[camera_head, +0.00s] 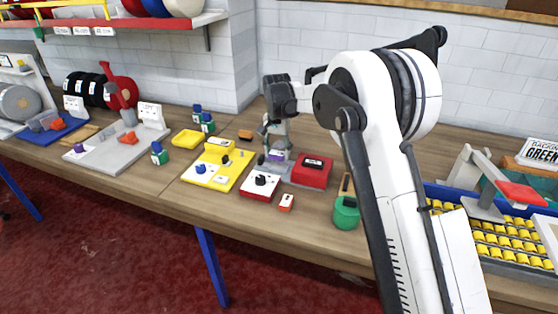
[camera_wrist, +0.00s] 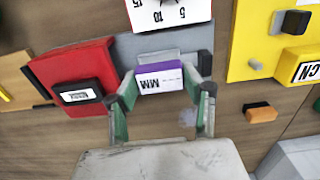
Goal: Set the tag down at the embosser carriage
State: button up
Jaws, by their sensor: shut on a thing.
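A white tag with a purple edge and the letters MM (camera_wrist: 160,80) sits between the two green-padded fingers of my gripper (camera_wrist: 162,98), which is shut on it. In the head view my gripper (camera_head: 276,140) points down beside the red embosser (camera_head: 306,173), with a bit of purple at its tips. In the wrist view the red embosser body (camera_wrist: 62,68) with its black label window is left of the tag. The tag is over the grey embosser base, close to a small grey upright piece (camera_wrist: 158,57). I cannot tell whether the tag touches the base.
A white dial panel (camera_wrist: 172,12) lies beyond the tag, and a yellow board (camera_wrist: 245,62) and an orange-black block (camera_wrist: 262,113) lie to the right. In the head view a green round container (camera_head: 346,214) stands right of the embosser. The table front is mostly clear.

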aim_at(279, 167)
jog(key=shift+w+d+f, duration=0.3)
jog(key=shift+w+f, duration=0.25)
jog(key=shift+w, duration=0.1)
jog(key=shift+f, duration=1.9)
jog(key=shift+f, duration=0.25)
jog(key=o, duration=0.9)
jog(key=shift+r, duration=0.15)
jog(key=shift+r+p, duration=0.25)
jog(key=shift+p, duration=0.1)
notch_tip(279, 167, up, 12)
jog(key=shift+f+b, duration=0.1)
jog(key=shift+b, duration=0.3)
